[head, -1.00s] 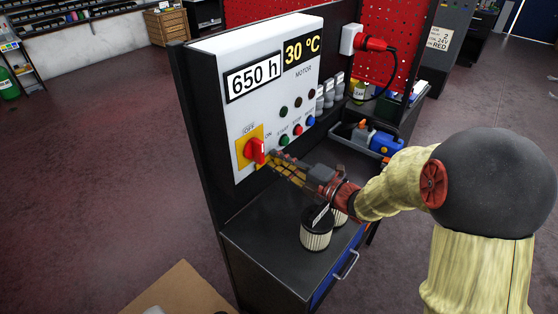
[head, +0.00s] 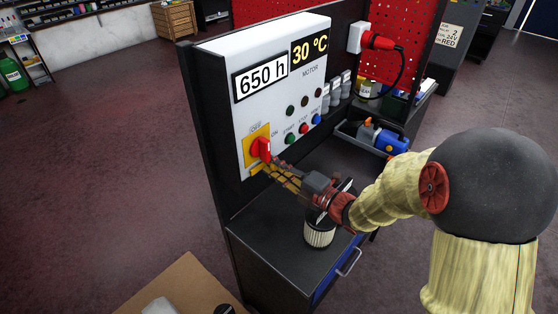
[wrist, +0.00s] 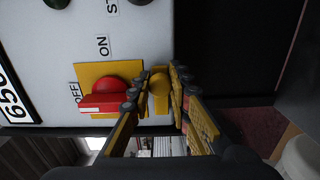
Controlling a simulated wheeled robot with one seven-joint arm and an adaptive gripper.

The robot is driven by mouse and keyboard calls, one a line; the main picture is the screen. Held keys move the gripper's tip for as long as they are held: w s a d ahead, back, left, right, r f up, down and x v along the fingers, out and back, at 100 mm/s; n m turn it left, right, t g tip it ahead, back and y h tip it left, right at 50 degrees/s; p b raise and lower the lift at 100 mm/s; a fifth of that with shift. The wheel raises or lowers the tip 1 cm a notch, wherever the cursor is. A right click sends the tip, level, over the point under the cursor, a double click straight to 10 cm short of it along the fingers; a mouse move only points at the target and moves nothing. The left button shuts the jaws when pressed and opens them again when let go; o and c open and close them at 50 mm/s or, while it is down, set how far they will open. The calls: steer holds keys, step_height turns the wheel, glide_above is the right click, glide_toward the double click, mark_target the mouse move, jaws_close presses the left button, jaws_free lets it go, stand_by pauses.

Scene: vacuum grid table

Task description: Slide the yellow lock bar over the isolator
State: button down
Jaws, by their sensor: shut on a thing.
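The isolator is a red rotary knob (head: 261,149) on a yellow plate (head: 249,157), on the white panel's lower left. In the wrist view the knob (wrist: 103,94) is just left of my fingers, with OFF and ON labels nearby. The yellow lock bar (wrist: 161,87) shows its rounded end and a short stem between my fingertips. My gripper (wrist: 155,92) is shut on it, right beside the plate. In the head view my gripper (head: 270,166) is just below and right of the knob. The lock bar is beside the knob, not over it; its rest is hidden by my fingers.
The panel carries several coloured buttons (head: 303,128) right of the isolator. A ribbed filter (head: 320,234) stands on the dark bench (head: 268,232) under my gripper. A tool tray (head: 372,138) and a red plug (head: 378,41) are farther right.

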steer(key=shift+f, duration=0.1)
steer(key=c, duration=1.7)
jaws_free()
steer(key=shift+o, duration=0.2)
steer(key=shift+d, duration=0.1)
steer(key=v, duration=1.2)
